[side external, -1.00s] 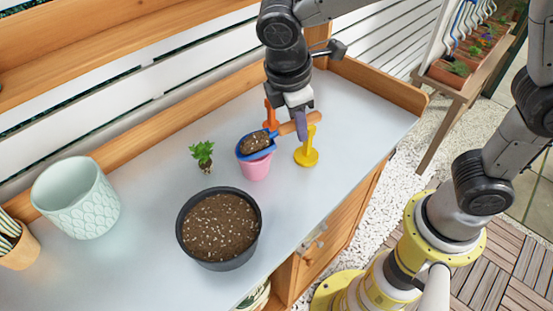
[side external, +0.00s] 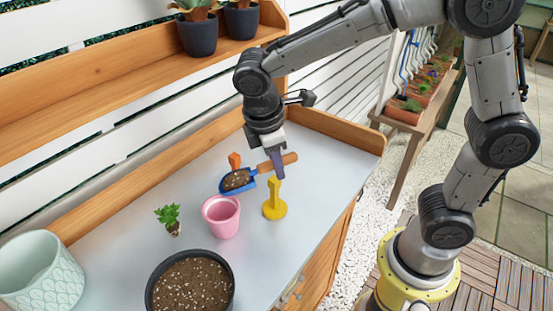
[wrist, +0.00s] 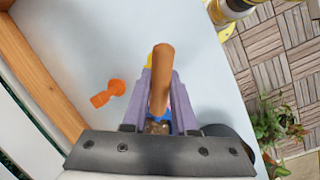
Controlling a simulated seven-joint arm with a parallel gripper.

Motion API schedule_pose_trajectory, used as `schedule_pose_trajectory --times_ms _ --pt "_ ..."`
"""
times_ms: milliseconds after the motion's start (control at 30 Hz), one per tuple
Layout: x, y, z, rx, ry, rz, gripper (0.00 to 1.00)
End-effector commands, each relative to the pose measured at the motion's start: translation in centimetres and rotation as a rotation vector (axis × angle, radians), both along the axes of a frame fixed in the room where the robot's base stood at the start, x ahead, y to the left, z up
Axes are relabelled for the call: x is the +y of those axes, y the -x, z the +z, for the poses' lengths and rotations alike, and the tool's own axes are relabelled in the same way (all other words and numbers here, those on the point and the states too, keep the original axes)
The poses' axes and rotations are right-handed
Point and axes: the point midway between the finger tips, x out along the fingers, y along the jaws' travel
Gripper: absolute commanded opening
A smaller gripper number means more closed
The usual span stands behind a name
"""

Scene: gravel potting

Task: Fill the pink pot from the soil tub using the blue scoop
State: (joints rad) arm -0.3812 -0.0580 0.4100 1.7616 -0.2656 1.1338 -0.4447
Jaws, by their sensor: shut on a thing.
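My gripper (side external: 277,168) is shut on the wooden handle (side external: 286,161) of the blue scoop (side external: 252,184). The scoop bowl holds brown speckled soil (side external: 237,180) and looks about level. It is behind the pink pot (side external: 221,217) in the side view, not over its mouth. The pot stands upright, and only pink inner wall shows in it. The soil tub (side external: 151,291), a dark round pot full of speckled soil, is at the bottom of the side view. In the wrist view the handle (wrist: 162,75) lies between the purple fingers, which mostly hide the scoop bowl.
A yellow stand (side external: 275,208) is right of the pink pot, and an orange one (side external: 234,160) is behind the scoop. A pale green planter (side external: 40,275) stands far left. The right tabletop is clear.

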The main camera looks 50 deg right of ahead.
Motion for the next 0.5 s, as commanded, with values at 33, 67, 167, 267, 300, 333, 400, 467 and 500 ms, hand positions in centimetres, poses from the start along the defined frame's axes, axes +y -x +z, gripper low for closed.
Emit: schedule_pose_trajectory --times_ms 33,67,167,267,300,333,400,467,500 --pt "0.0 0.0 -0.2 0.000 0.000 0.000 0.00" --pt "0.0 0.0 -0.3 0.000 0.000 0.000 0.00" --pt "0.0 0.0 -0.6 0.000 0.000 0.000 0.00" --pt "0.0 0.0 -0.9 0.001 0.001 0.000 0.00" --pt "0.0 0.0 -1.0 0.001 0.001 0.000 0.00" --pt "0.0 0.0 -1.1 0.001 0.001 0.000 0.00" --pt "0.0 0.0 -1.4 0.000 0.000 0.000 0.00" --pt "0.0 0.0 -1.5 0.001 0.001 0.000 0.00" --pt "0.0 0.0 -1.7 0.001 0.001 0.000 0.00"
